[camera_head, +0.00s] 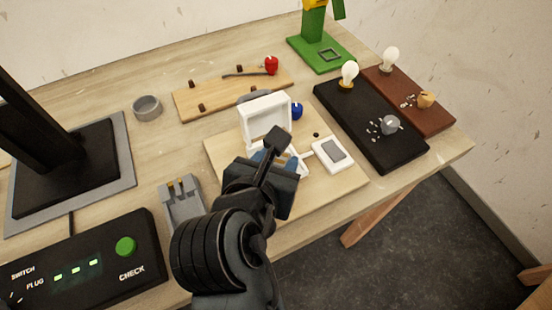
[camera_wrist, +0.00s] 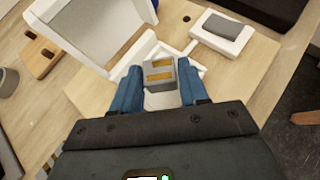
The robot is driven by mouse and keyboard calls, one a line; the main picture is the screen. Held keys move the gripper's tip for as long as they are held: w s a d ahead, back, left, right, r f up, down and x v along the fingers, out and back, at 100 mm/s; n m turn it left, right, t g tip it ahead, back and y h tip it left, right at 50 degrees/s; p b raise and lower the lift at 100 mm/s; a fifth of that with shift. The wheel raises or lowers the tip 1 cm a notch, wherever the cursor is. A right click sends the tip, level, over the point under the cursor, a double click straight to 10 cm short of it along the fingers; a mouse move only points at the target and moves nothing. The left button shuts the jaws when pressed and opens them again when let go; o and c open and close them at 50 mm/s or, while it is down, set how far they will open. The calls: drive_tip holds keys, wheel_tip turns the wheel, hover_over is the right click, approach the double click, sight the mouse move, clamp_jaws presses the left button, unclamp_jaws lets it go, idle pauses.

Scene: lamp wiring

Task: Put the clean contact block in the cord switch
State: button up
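The cord switch is a white housing (camera_head: 270,111) with its lid raised, on a light wooden board. In the wrist view its raised lid (camera_wrist: 93,28) is at the upper left, and its white base (camera_wrist: 150,47) lies under my fingers. My gripper (camera_head: 278,160) reaches down over the base. In the wrist view its blue fingers (camera_wrist: 160,82) sit on both sides of a grey contact block (camera_wrist: 160,72) with brass strips and appear to touch it. The block is over or inside the base; its seating is hidden.
A white piece with a grey top (camera_head: 332,154) lies right of the housing. A grey holder with brass prongs (camera_head: 181,203) stands left. The black check box (camera_head: 95,262) is front left. Black (camera_head: 365,135) and brown (camera_head: 425,112) lamp boards stand right. A blue ball (camera_head: 297,111) is behind.

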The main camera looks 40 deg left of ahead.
drive_tip(key=shift+o, duration=0.2)
drive_tip(key=shift+s+d+f, duration=0.15)
drive_tip(key=shift+f, duration=0.7)
drive_tip(key=shift+r+b, duration=0.25)
drive_tip(key=shift+b, duration=0.15)
drive_tip(key=r+p+v, duration=0.1)
drive_tip(key=v, duration=1.1)
drive_tip(key=shift+r, duration=0.25)
drive_tip(key=w+d+f+m, duration=0.1)
drive_tip(key=d+f+m, duration=0.5)
drive_tip(key=d+m, duration=0.4)
drive_tip(key=d+f+m, duration=0.5)
drive_tip(key=d+m, duration=0.3)
drive_tip(key=d, duration=0.3)
drive_tip(key=s+d+r+m+t+h, duration=0.2)
drive_tip(key=s+d+m, duration=0.4)
drive_tip(key=m, duration=0.5)
drive_tip(key=s+d+r+m+t+h, duration=0.2)
drive_tip(key=s+d+r+m, duration=0.2)
drive_tip(key=s+d+m, duration=0.3)
drive_tip(key=d+m, duration=0.2)
drive_tip(key=m, duration=0.2)
drive_tip(key=shift+r, duration=0.25)
